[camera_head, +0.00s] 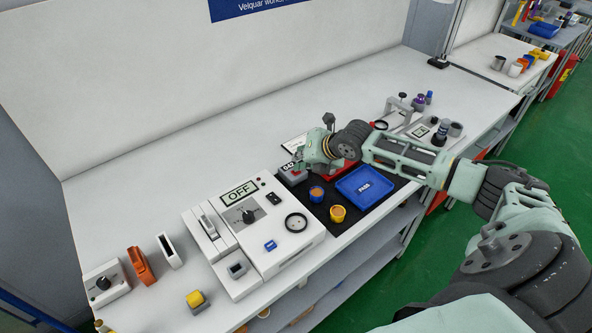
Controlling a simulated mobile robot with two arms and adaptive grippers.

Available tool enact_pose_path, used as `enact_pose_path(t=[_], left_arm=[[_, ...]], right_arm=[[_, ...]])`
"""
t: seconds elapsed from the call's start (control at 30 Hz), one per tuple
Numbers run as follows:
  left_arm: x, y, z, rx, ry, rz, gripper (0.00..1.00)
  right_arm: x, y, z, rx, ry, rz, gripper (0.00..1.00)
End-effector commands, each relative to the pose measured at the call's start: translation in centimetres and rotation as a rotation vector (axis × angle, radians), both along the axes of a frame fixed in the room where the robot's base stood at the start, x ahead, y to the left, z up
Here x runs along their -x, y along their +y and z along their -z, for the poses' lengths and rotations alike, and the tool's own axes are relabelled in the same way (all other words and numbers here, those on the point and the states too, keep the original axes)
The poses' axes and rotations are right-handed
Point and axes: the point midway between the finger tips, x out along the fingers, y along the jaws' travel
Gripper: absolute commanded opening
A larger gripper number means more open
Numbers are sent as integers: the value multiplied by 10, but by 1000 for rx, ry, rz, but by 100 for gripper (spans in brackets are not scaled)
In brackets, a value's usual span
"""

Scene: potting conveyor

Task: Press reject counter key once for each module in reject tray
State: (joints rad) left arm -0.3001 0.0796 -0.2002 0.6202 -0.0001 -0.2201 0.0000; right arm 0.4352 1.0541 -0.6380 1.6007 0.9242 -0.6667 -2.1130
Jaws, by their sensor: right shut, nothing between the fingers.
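A small grey counter box (291,172) with a dark number display stands at the back left of the black mat; its digits are too small to read surely. My right gripper (306,163) is shut and empty, pointing down at the right side of this box. I cannot tell whether it touches a key; the key is hidden. The red reject tray (346,176) lies behind and under my right arm, mostly hidden, so its contents do not show. The blue PASS tray (364,187) looks empty. An orange-and-blue module (316,194) and a yellow-orange module (338,214) stand on the mat. My left gripper is not in view.
A white tester (262,222) with an OFF display, knob and round socket stands left of the black mat (355,230). Farther left are an orange part (140,265) and a knob box (104,283). A clamp fixture (402,108) stands behind my right arm.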

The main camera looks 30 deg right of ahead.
Motion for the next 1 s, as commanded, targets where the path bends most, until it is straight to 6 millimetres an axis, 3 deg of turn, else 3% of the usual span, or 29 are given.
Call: enact_pose_path(t=[0.2, 0.6, 1.0], left_arm=[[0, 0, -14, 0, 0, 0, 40], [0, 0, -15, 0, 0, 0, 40], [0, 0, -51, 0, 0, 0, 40]], right_arm=[[0, 0, -13, 1, 1, 1, 0], [0, 0, -16, 0, -1, 1, 0], [0, 0, -54, 0, -1, 1, 0]])
